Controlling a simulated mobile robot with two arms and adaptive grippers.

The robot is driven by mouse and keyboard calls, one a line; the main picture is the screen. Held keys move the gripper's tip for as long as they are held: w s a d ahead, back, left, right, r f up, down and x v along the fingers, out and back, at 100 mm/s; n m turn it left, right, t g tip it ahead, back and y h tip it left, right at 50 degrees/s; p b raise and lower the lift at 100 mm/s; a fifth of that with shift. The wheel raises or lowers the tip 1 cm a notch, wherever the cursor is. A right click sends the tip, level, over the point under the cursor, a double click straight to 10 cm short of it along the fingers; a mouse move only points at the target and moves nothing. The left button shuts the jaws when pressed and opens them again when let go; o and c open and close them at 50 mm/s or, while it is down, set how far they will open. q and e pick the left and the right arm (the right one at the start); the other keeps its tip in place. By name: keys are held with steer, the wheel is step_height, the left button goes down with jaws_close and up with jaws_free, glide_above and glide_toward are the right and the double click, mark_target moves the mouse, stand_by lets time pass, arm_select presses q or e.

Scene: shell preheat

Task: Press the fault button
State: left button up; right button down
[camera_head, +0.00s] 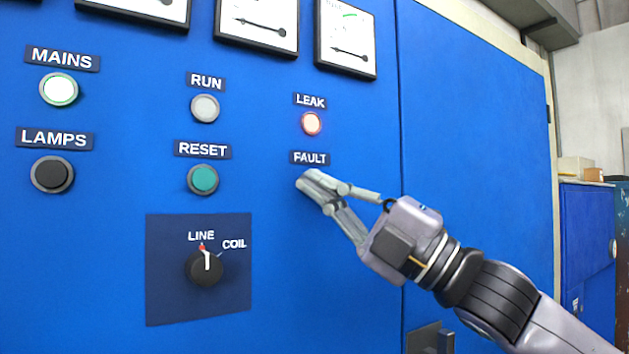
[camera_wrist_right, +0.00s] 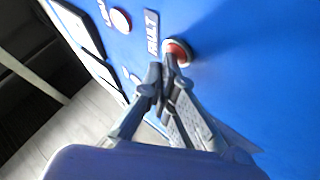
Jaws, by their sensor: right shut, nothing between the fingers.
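The fault button, a red round button (camera_wrist_right: 178,51) in a pale ring, shows in the right wrist view beside the FAULT label (camera_wrist_right: 152,33). In the head view the FAULT label (camera_head: 310,158) sits on the blue panel, and my right gripper hides the button below it. My right gripper (camera_head: 309,181) is shut and empty, with its fingertips over the button's place. In the right wrist view its fingertips (camera_wrist_right: 164,66) are at the button's near edge; I cannot tell whether they touch it. My left gripper is not in view.
A lit LEAK lamp (camera_head: 311,123) is above the label. The green RESET button (camera_head: 203,179) and the LINE/COIL rotary switch (camera_head: 205,268) are to the left. Dial gauges (camera_head: 346,38) line the top. The blue door (camera_head: 475,130) at the right is flat and clear.

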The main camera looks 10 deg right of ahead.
steer(key=shift+s, duration=0.15)
steer(key=shift+s+d, duration=0.3)
steer(key=shift+s, duration=0.3)
steer(key=s, duration=0.1)
steer(key=s+d, duration=0.1)
steer(key=s, duration=0.2)
steer(key=shift+s+d, duration=0.35)
stand_by(1.0)
